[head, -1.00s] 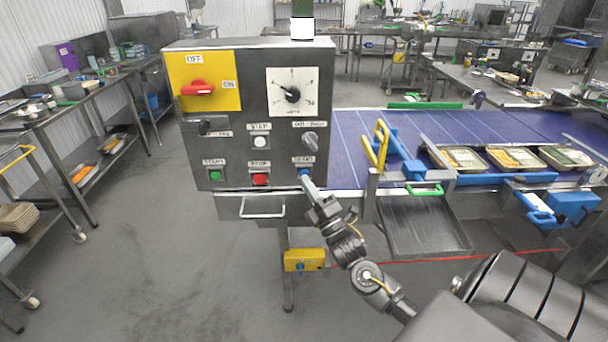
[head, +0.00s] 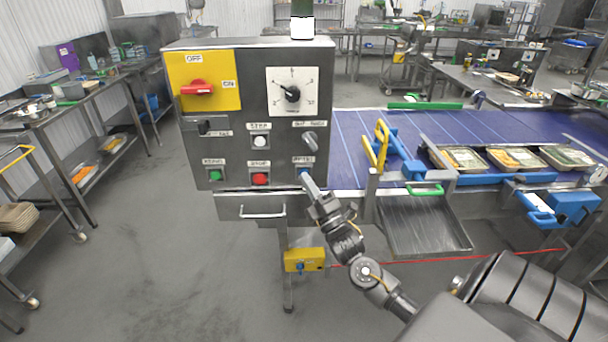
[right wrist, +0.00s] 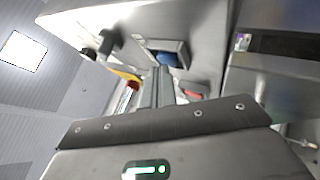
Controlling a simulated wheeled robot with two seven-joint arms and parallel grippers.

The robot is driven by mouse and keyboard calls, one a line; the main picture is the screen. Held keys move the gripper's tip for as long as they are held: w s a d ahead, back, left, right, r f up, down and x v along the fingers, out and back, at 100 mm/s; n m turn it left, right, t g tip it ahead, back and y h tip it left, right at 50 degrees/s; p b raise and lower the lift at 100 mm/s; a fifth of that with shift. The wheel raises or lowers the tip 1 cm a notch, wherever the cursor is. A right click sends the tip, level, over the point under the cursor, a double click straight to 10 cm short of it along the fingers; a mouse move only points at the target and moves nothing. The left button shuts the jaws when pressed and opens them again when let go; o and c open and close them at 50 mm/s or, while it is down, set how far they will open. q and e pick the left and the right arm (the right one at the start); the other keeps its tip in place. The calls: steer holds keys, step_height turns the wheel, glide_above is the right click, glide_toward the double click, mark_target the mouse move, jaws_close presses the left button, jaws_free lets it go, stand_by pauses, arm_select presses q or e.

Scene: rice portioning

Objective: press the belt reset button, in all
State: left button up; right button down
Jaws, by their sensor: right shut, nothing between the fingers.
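The grey control box (head: 225,125) stands left of the belt. Its blue reset button (head: 304,174) is at the lower right of the panel, under a label. My right gripper (head: 307,181) is shut and empty, with its fingertips at the blue button and covering part of it. In the right wrist view the shut fingers (right wrist: 160,86) reach toward the blue button (right wrist: 168,59); I cannot tell whether they touch it. A red button (head: 260,179) and a green button (head: 214,175) sit to the left in the same row. My left gripper is not in view.
A red rotary switch (head: 197,89) on yellow and a dial (head: 292,94) sit higher on the panel. The blue belt (head: 350,140) with food trays (head: 460,158) runs to the right. A metal chute (head: 425,228) is beside my right arm.

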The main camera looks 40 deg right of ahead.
steer(key=shift+w+d, duration=0.15)
steer(key=shift+w, duration=0.05)
steer(key=shift+r, duration=0.1)
stand_by(0.4)
steer(key=shift+s+a+p, duration=0.35)
steer(key=shift+s+a, duration=0.2)
steer(key=shift+s, duration=0.2)
steer(key=shift+s+a+p, duration=0.5)
steer(key=shift+s+a, duration=0.3)
steer(key=shift+s, duration=0.2)
steer(key=shift+s+a+p, duration=0.5)
steer(key=shift+s+a, duration=0.25)
steer(key=shift+s, duration=0.2)
